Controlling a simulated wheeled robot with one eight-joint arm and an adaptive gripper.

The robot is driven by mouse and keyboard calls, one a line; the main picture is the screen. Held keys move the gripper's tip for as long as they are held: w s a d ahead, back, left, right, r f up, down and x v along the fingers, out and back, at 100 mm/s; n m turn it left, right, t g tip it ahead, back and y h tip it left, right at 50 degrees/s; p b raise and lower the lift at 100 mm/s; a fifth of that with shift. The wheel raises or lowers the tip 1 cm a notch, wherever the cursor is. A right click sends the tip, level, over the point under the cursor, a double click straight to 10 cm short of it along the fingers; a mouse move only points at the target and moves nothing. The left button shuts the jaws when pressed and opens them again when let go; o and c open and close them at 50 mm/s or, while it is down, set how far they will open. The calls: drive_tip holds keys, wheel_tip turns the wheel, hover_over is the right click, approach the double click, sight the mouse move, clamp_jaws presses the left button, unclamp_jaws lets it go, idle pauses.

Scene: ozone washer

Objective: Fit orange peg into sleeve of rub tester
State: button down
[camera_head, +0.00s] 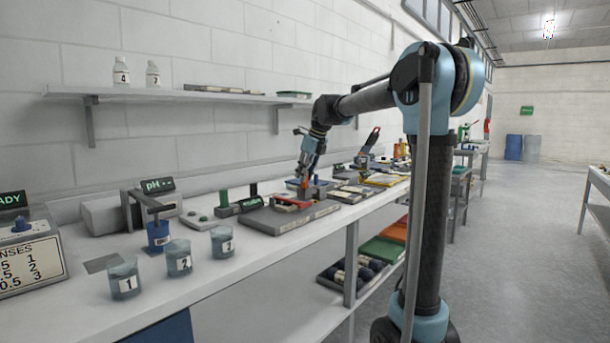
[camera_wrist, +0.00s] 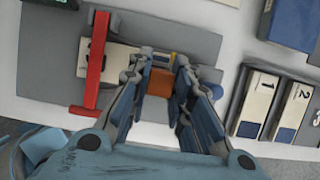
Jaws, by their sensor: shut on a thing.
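The orange peg (camera_wrist: 160,84) is between the two fingers of my gripper (camera_wrist: 162,92) in the wrist view, with its top face showing. My gripper is shut on it. In the head view my gripper (camera_head: 305,182) is low over the rub tester, whose grey base plate (camera_head: 270,221) lies on the bench. The tester's red bar (camera_wrist: 97,68) stands left of my fingers in the wrist view, across a pale carriage (camera_wrist: 125,60). I cannot make out the sleeve or whether the peg's lower end is in it; the fingers and peg hide that spot.
Pale blocks marked 1 (camera_wrist: 257,102) and 2 (camera_wrist: 294,106) lie to the right in the wrist view. In the head view, numbered beakers (camera_head: 178,257) and a pH stand (camera_head: 157,213) are nearer on the bench. A green-posted device (camera_head: 238,206) stands just left of the tester.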

drive_tip(key=shift+f, duration=1.1)
drive_tip(key=c, duration=1.4)
unclamp_jaws()
drive_tip(key=shift+o, duration=0.2)
drive_tip(key=v, duration=1.1)
drive_tip(key=shift+d+r, duration=0.2)
drive_tip(key=shift+r, duration=0.15)
